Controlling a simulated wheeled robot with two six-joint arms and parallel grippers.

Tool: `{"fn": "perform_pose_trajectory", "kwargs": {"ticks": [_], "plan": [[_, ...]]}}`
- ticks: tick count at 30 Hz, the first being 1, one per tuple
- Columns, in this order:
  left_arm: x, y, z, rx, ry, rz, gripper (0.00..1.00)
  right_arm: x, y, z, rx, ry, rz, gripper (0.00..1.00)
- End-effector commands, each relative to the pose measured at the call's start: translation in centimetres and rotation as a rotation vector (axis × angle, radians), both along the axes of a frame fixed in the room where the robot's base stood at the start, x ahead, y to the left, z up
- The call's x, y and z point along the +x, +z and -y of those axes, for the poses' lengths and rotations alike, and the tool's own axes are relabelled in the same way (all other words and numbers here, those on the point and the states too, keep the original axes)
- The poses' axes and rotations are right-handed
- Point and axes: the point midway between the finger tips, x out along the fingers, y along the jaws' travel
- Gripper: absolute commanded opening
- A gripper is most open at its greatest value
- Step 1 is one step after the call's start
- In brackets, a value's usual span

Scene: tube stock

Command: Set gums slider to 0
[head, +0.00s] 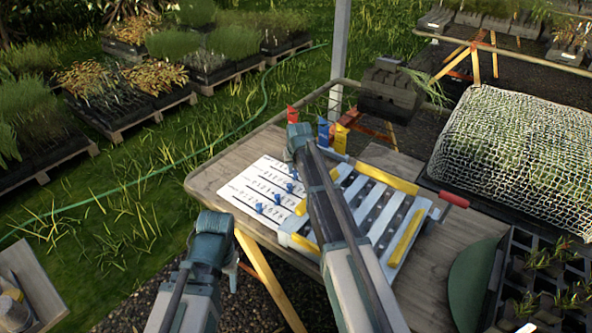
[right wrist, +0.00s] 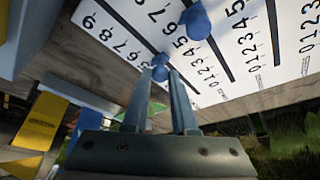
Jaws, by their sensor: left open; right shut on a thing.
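The white slider board (head: 236,190) lies on the wooden table, with several numbered rows and blue knobs. My right gripper (head: 296,160) is over the board's far right end. In the right wrist view its fingertips (right wrist: 164,76) are shut on a blue slider knob (right wrist: 160,60), which sits on a dark slot partway along a scale. Another blue knob (right wrist: 196,22) is on the neighbouring slot, apart from the fingers. The row labels are too small to read, so I cannot tell which is gums. My left gripper (head: 233,270) is open and empty, in front of the table edge.
A pale rack with yellow bars (head: 405,237) and a red handle (head: 454,200) stands right of the board. Red, blue and yellow pieces (head: 341,136) stand behind it. A netted tray (head: 515,140) is at the right. Free space lies left of the table.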

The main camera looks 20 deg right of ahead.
Motion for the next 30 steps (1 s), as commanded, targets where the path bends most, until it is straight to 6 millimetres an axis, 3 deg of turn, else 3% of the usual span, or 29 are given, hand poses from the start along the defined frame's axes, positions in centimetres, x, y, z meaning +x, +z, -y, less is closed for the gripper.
{"fn": "perform_pose_trajectory", "kwargs": {"ticks": [6, 12, 25, 26, 30], "plan": [[0.0, 0.0, 0.0, 0.0, 0.0, 0.0, 0.5, 5.0, 0.0, -3.5, 0.0, 0.004, 0.001, 0.0], [0.0, 0.0, 0.0, 0.0, 0.0, 0.0, 0.5, 8.1, 0.0, -6.1, 0.0, 0.002, 0.001, 0.0], [0.0, 0.0, 0.0, 0.0, 0.0, 0.0, 0.5, 8.8, 0.0, -6.8, 0.001, 0.001, 0.004, 0.0], [0.0, 0.0, 0.0, 0.0, 0.0, 0.0, 0.5, 8.8, 0.1, -6.8, 0.001, 0.001, 0.005, 0.29], [0.0, 0.0, 0.0, 0.0, 0.0, 0.0, 0.5, 8.8, 0.0, -6.8, 0.001, 0.001, 0.003, 0.55]]}}
